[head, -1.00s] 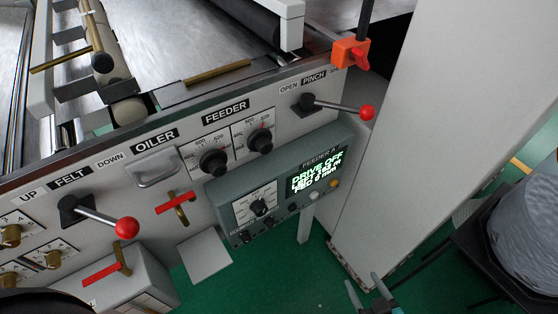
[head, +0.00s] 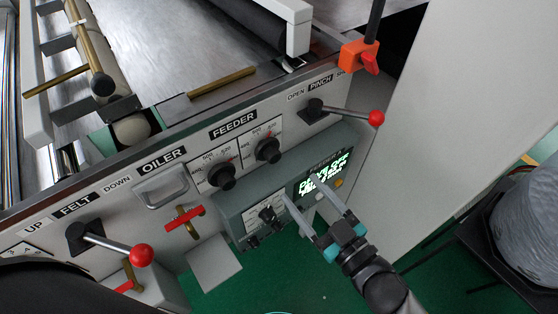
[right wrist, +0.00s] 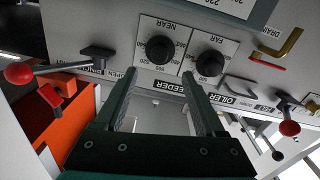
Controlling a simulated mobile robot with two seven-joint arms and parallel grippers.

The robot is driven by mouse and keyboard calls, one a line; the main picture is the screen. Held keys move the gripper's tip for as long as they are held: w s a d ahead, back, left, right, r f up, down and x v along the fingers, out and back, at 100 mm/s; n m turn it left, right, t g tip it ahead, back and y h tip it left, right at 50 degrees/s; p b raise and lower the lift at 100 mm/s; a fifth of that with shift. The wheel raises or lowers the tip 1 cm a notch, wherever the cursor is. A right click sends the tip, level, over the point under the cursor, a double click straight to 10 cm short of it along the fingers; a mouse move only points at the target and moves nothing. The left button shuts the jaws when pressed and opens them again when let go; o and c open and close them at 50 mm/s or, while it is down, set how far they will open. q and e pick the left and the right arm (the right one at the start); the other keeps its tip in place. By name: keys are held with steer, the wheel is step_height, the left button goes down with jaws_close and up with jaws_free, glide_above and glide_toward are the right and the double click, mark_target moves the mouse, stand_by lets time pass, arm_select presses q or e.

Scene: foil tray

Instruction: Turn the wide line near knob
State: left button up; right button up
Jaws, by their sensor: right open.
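The feeder panel carries two black knobs. The knob marked NEAR in the right wrist view (right wrist: 159,49) is the right-hand one in the head view (head: 267,151). The FAR knob (right wrist: 210,63) is the left-hand one in the head view (head: 222,176). No "wide line" wording is readable. My right gripper (head: 305,190) is open and empty, in front of the grey feeder box in the head view. In the right wrist view its fingers (right wrist: 157,80) point toward the knobs, with the FEEDER label between them, apart from both knobs. My left gripper is not in view.
A red-balled pinch lever (head: 345,113) juts out right of the knobs, below an orange clamp (head: 358,55). The feeder box (head: 240,206) with its lit display sticks out below. An oiler handle (head: 163,188) and felt lever (head: 112,243) lie left.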

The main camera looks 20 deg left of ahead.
mark_target(276, 159)
steer(key=x, duration=0.9)
steer(key=shift+w+a+b, duration=0.1)
steer(key=shift+a+b, duration=0.05)
steer(key=shift+b, duration=0.2)
jaws_close()
